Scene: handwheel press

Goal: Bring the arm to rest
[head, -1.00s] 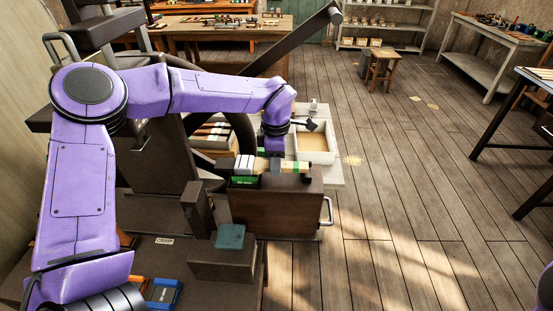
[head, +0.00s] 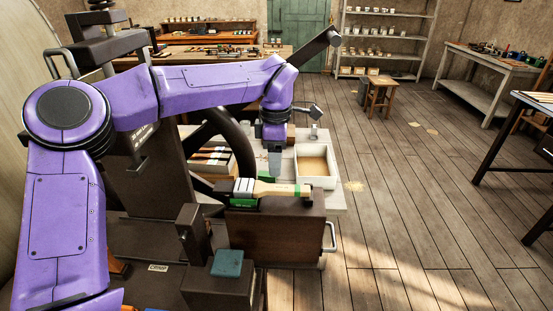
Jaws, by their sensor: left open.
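My left arm reaches across from the left, and its left gripper (head: 274,172) points down. It is open and empty, just above and behind the brush. The brush (head: 275,189) has a pale wooden handle, a white band and green parts. It lies across the top of a dark brown wooden block (head: 275,238) at the front of the press. The dark press (head: 150,170), with its handwheel and long slanting lever (head: 308,52), is partly hidden by my arm. My right gripper is out of view.
A white tray (head: 331,180) with a tan bottom stands on a pale bench just right of my gripper. A crate of brushes (head: 212,160) is behind the block. A teal pad (head: 228,262) sits on a dark block in front. The wooden floor at right is open.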

